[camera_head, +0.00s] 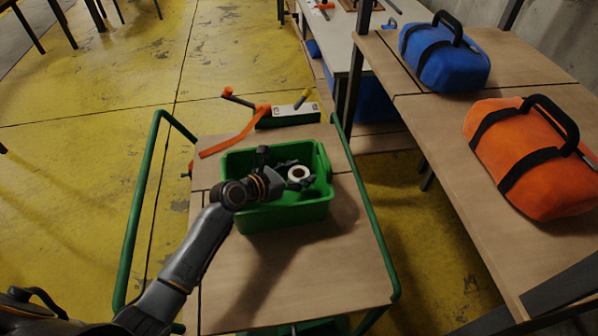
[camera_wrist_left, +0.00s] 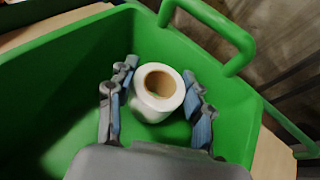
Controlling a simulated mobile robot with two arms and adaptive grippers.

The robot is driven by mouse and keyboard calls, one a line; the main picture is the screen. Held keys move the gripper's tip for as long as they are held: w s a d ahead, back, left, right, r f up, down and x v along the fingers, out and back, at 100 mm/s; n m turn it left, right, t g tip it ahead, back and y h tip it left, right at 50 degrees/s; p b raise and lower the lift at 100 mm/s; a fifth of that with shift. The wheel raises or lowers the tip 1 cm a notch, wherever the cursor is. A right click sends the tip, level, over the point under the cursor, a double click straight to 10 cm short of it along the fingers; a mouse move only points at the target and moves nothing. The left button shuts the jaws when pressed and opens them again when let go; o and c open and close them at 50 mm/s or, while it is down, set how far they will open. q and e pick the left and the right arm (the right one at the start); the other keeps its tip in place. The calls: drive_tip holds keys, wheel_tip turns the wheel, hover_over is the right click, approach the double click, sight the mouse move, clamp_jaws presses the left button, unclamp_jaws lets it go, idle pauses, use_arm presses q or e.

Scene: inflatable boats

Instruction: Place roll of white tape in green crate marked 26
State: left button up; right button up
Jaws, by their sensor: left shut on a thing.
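The roll of white tape (camera_head: 299,173) is between the fingers of my left gripper (camera_head: 295,177), which is shut on it. The green crate (camera_head: 285,217) stands on a wooden-topped cart, and the gripper reaches down into its opening. In the left wrist view, the tape roll (camera_wrist_left: 152,108) shows inside the crate walls (camera_wrist_left: 70,95), with its brown core facing the camera. I cannot tell if the tape touches the crate floor. No number 26 is readable on the crate. My right gripper is not in view.
The cart top (camera_head: 330,262) has bare room in front of the crate. Behind it lie an orange strap (camera_head: 232,140) and a green-and-white box (camera_head: 288,115). A blue bag (camera_head: 443,65) and an orange bag (camera_head: 528,165) sit on the table at right. Green cart rails (camera_head: 143,205) flank the crate.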

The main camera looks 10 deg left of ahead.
use_arm(q)
drive_tip(key=shift+f, duration=0.4)
drive_tip(key=o, duration=1.2)
drive_tip(key=shift+c, duration=0.2)
drive_tip(key=shift+r, duration=0.2)
drive_tip(key=v, duration=1.2)
drive_tip(key=shift+r+p, duration=0.35)
drive_tip(key=shift+r, duration=0.05)
